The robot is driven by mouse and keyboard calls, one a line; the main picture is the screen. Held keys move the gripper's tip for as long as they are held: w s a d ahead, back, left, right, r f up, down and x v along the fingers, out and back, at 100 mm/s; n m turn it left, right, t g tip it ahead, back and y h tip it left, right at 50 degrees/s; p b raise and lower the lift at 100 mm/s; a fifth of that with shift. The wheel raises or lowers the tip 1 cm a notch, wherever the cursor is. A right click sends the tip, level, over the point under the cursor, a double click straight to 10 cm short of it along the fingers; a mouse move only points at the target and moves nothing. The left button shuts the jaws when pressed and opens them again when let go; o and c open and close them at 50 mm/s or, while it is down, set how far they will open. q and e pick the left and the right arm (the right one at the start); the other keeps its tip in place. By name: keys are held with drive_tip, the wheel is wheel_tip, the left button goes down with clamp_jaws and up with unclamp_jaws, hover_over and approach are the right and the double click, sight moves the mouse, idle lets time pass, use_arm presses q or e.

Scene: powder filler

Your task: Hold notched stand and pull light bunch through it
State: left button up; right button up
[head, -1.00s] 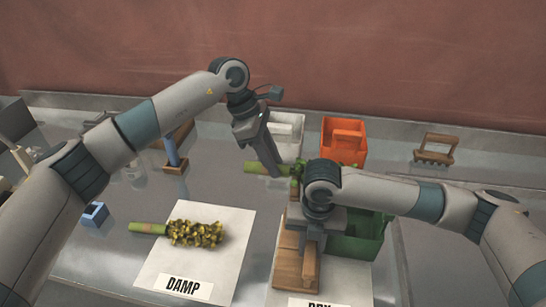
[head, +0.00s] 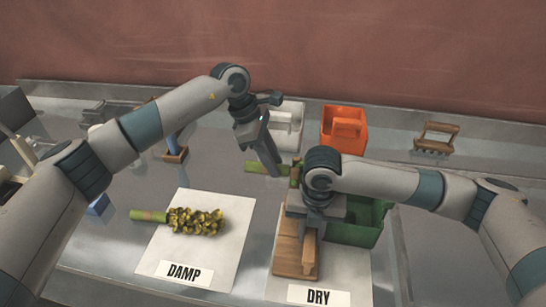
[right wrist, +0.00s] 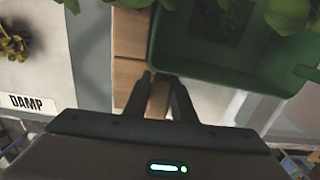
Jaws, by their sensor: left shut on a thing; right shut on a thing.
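My left gripper (head: 270,166) is shut on the green stem (head: 255,168) of the light bunch, behind my right wrist in the head view. Green leaves of a bunch (right wrist: 290,14) show at the top of the right wrist view, above the green bin. The wooden notched stand (head: 290,262) stands on the sheet marked DRY. My right gripper (head: 312,225) is shut on an upright wooden part of it, also seen between the fingers (right wrist: 157,98) in the right wrist view. My right wrist hides the notch and most of the bunch's head.
A yellowish bunch (head: 196,220) lies on the DAMP sheet (head: 165,250). The green bin (head: 365,222) is close right of the stand. An orange bin (head: 343,132), a white bin (head: 290,125) and a wooden rake-like tool (head: 437,138) stand at the back. The right table side is clear.

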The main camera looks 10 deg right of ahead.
use_arm(q)
drive_tip(key=w+a, duration=0.4)
drive_tip(key=a, duration=1)
drive_tip(key=shift+a, duration=0.3)
idle(2.0)
drive_tip(key=shift+a, duration=0.1)
drive_tip(key=shift+r, duration=0.1)
idle(0.4)
drive_tip(key=v, duration=0.7)
drive_tip(key=shift+d+r, duration=0.2)
drive_tip(key=shift+d, duration=0.15)
drive_tip(key=shift+s, duration=0.1)
use_arm(e)
drive_tip(key=o, duration=1.1)
drive_tip(key=shift+o, duration=0.2)
